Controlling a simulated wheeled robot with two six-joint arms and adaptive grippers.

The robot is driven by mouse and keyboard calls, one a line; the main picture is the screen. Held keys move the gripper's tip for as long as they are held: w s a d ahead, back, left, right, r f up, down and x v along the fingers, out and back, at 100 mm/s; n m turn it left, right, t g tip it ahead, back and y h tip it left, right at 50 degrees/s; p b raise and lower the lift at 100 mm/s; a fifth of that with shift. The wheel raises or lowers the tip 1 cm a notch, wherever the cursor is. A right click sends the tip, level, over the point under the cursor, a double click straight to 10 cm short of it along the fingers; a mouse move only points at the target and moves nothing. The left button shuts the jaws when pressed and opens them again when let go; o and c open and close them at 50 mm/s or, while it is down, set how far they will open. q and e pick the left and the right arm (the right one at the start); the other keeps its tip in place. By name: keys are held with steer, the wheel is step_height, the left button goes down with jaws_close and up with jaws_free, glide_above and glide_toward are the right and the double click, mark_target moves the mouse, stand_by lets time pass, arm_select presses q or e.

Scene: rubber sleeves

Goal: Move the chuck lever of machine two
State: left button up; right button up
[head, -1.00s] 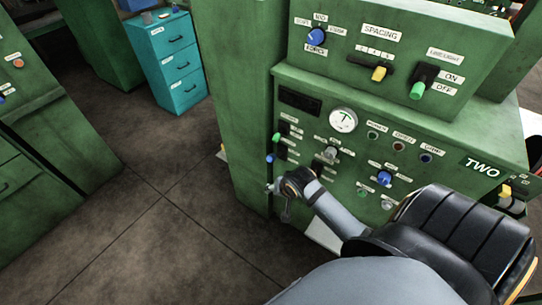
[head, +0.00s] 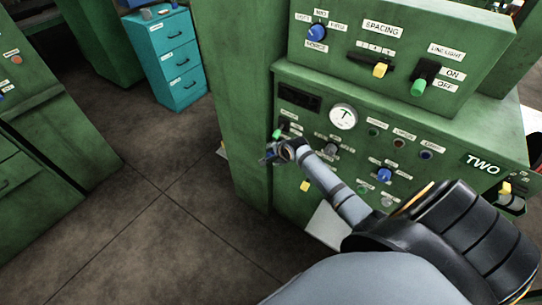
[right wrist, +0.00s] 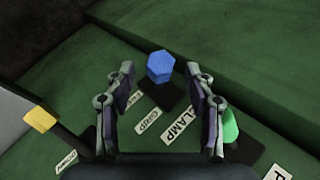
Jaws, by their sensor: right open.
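Machine two (head: 483,165) is a green cabinet marked TWO with a panel of levers and knobs. A blue-capped lever (right wrist: 160,67) stands on its dark slot in the right wrist view, beside a label (right wrist: 147,124) that seems to read GRIP. No label naming the chuck is readable. My right gripper (head: 270,153) is at the panel's left edge, largely covering the blue lever in the head view. In the right wrist view its open fingers (right wrist: 172,85) stand either side of the blue cap's line, with the cap beyond the tips and apparently untouched. My left gripper is not in view.
A green lever (right wrist: 231,126) stands close to the right finger. A yellow lever (right wrist: 40,119) is off to the left. Further knobs and a gauge (head: 343,117) crowd the panel. The floor (head: 130,230) left of the machine is clear.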

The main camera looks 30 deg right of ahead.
mark_target(271, 155)
steer(key=shift+x, duration=1.65)
jaws_close()
